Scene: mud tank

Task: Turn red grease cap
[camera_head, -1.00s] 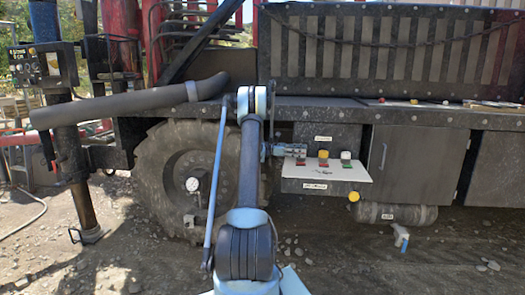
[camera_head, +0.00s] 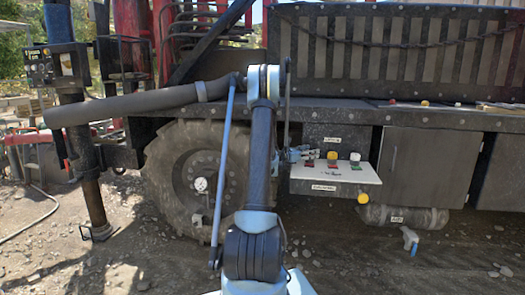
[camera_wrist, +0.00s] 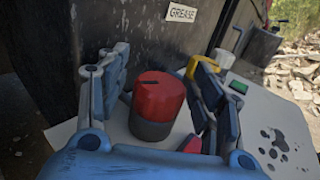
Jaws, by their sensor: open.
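The red grease cap (camera_wrist: 158,97) is a short upright cylinder with a dark slot on top and a darker grey lower part. It stands on a pale panel (camera_wrist: 263,112) below a GREASE label (camera_wrist: 181,12). My gripper (camera_wrist: 160,62) is open, with its blue and grey fingers on either side of the cap. Gaps show between the cap and the fingers, and I see no clear contact. In the head view my gripper (camera_head: 295,154) is at the left end of the panel (camera_head: 325,187). The red cap cannot be made out there.
A yellow cap (camera_head: 333,155) and a white cap (camera_head: 355,157) stand to the right on the same panel. The yellow one is partly behind my right finger in the wrist view. A dark wall rises behind the panel. A large hose (camera_head: 130,105) crosses at the left.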

